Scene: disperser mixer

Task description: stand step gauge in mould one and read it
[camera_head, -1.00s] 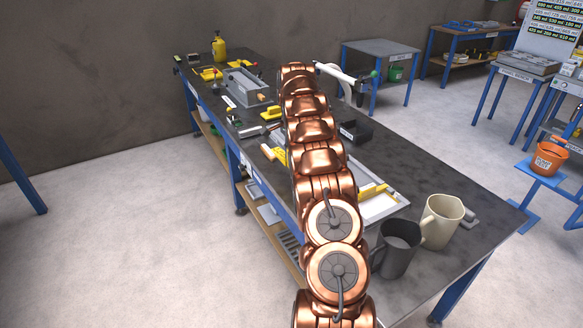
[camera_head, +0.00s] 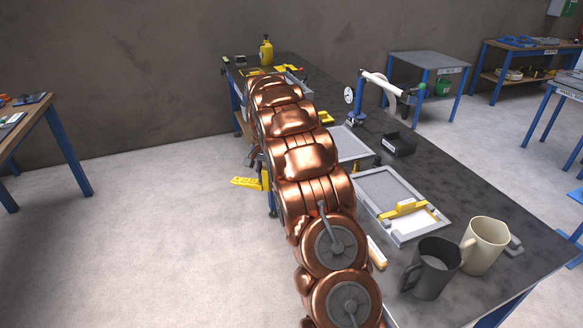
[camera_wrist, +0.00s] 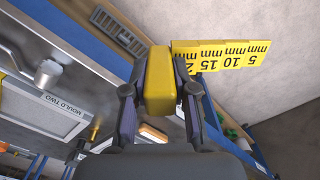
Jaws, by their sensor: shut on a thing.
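The yellow step gauge (camera_head: 246,182) hangs off the table's left side in the head view, out over the floor. In the wrist view its stepped plate (camera_wrist: 222,58) shows black marks 5, 10, 15 and a partly hidden one, each with mm. My gripper (camera_wrist: 158,92) is shut on the gauge's yellow block-shaped grip. A grey-framed mould (camera_wrist: 45,104) labelled MOULD TWO is at the left of the wrist view. In the head view, two shallow framed moulds lie on the table, a near one (camera_head: 366,190) and one farther back (camera_head: 353,143). I cannot read their labels there.
A yellow-handled tool (camera_head: 405,209) lies in the near mould. A dark mug (camera_head: 432,272) and a cream mug (camera_head: 484,246) stand close to it. A black tray (camera_head: 398,144) and a dial stand (camera_head: 354,98) are farther back. Floor left of the table is clear.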

